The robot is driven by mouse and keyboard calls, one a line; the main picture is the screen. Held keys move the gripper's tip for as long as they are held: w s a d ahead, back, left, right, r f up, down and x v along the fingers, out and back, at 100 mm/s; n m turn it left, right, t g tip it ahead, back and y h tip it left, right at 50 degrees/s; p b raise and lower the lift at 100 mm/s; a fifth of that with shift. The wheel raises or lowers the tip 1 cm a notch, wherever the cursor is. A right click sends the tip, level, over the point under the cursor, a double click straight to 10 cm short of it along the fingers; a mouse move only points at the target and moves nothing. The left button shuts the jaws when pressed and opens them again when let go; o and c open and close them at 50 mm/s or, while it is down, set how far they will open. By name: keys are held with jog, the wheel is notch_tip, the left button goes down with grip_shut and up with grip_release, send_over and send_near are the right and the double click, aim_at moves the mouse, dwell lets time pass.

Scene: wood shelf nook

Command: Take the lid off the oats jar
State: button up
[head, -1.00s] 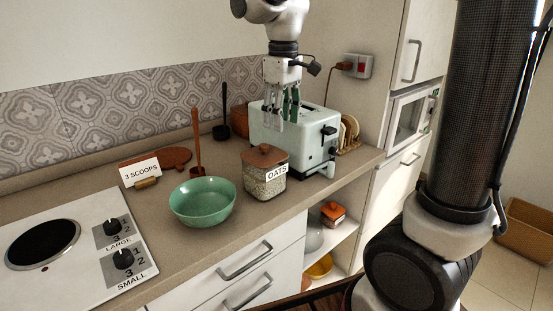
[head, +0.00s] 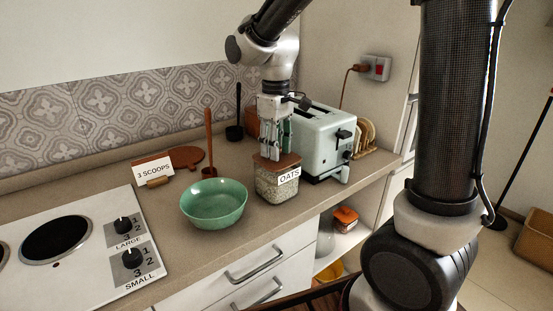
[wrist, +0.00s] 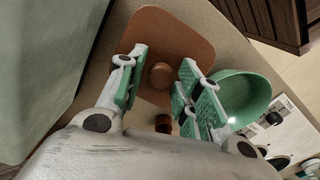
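The oats jar (head: 272,187) is a square clear jar with an "OATS" label, standing on the counter left of the toaster. Its brown lid (head: 262,164) is on top. In the wrist view the lid (wrist: 188,38) is a rounded brown square with a round knob (wrist: 161,75) in the middle. My gripper (head: 275,152) is directly above the lid, pointing down. In the wrist view the green-padded fingers of my gripper (wrist: 158,82) are apart on either side of the knob, with gaps visible. In the head view the fingers hide the knob.
A green bowl (head: 214,204) stands left of the jar. A mint toaster (head: 322,140) stands close on the right. Behind are a brown scoop (head: 208,150), a "3 SCOOPS" card (head: 153,171) and a brown board (head: 187,156). The stove (head: 80,250) is at left.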

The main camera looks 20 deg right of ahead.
jog(key=c, duration=0.5)
